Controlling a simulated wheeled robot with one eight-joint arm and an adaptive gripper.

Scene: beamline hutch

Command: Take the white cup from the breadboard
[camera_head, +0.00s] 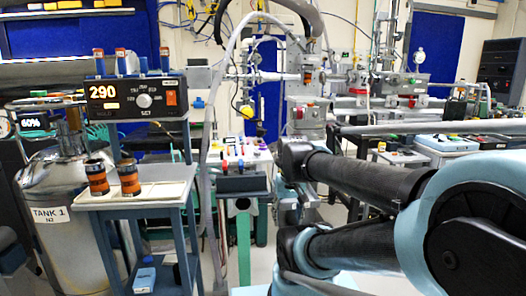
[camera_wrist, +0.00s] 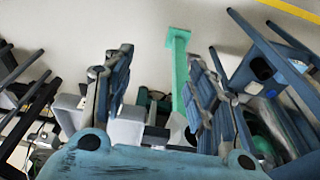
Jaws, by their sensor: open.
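My gripper (camera_wrist: 160,62) shows in the wrist view with its two dark blue fingers wide apart and nothing between them. It points at pale floor and a green post (camera_wrist: 180,75). I cannot make out the white cup in either view. A bench surface with small coloured items (camera_head: 240,160) lies in the middle of the head view, but I cannot tell whether it is the breadboard. My arm reaches in from the right of the head view, and the gripper itself is not distinguishable there.
A white-topped cart (camera_head: 140,192) at left bears two orange-banded dark jars (camera_head: 113,179). A controller reading 290 (camera_head: 137,98) stands behind it. A silver tank (camera_head: 65,220) is at far left. Blue stand legs (camera_wrist: 265,60) flank the floor at right in the wrist view.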

